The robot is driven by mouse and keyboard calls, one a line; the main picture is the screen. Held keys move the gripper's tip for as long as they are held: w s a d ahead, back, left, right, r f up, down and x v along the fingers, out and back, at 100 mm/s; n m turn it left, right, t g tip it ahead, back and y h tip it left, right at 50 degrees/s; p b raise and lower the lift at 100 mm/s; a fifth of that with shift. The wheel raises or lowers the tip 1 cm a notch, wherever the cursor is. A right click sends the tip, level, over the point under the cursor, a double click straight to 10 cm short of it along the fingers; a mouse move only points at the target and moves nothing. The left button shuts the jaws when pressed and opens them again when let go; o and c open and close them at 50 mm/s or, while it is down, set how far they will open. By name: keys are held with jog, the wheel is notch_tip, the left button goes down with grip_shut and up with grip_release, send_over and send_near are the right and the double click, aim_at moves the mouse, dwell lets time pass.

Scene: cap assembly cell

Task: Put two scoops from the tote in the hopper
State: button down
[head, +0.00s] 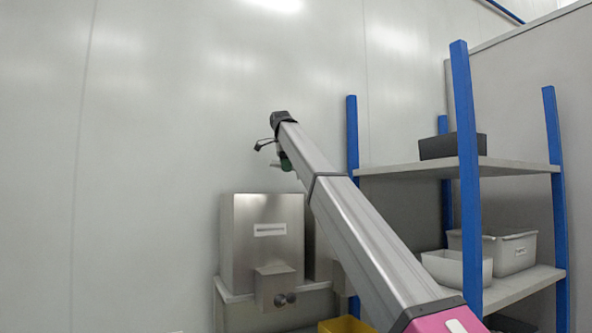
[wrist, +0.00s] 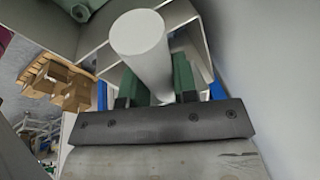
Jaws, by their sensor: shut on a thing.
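My gripper (wrist: 157,82) has its green fingers shut on a white cylinder (wrist: 139,38), which looks like the scoop's handle. Pale walls behind it may be the scoop's bowl; its contents cannot be seen. In the head view my gripper (head: 285,162) is high up, above the brushed steel box of the hopper (head: 243,262) in the picture, partly hidden by my arm. How far apart they are in depth I cannot tell. A grey tote (head: 515,254) with a label stands on the lower rack shelf; whether it is the task's tote is unclear.
A white bin (head: 442,267) stands in front of the grey tote. A dark bin (head: 436,147) is on the upper shelf. Blue rack posts (head: 464,150) stand right of my arm. A yellow container (head: 345,325) shows at the bottom edge. The wall space left of the hopper is clear.

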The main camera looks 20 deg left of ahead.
jog(key=shift+w, duration=0.3)
jog(key=shift+w+f, duration=0.1)
jog(key=shift+f, duration=0.1)
jog(key=shift+w+d+f+g+y, duration=0.15)
jog(key=shift+f+g+y, duration=0.1)
jog(key=shift+f, duration=0.25)
jog(key=shift+w+d+f+g+y, duration=0.15)
jog(key=shift+f+y, duration=0.1)
jog(key=shift+f, duration=0.2)
jog(key=d+r+g+y, duration=0.1)
jog(key=r, duration=0.1)
jog(key=w+r+g+y, duration=0.1)
jog(key=r, duration=0.1)
jog(key=d+r+g+y, duration=0.1)
jog(key=r+y, duration=0.1)
jog(key=shift+w+d+m, duration=0.3)
jog(key=shift+w, duration=0.1)
jog(key=w+d+r+g+y, duration=0.3)
jog(key=w+d+r+y, duration=0.1)
jog(key=d+r+y, duration=0.1)
jog(key=shift+w+d+m+g+y, duration=0.3)
jog(key=shift+w+d, duration=0.05)
jog(key=shift+d, duration=0.3)
jog(key=shift+a, duration=0.1)
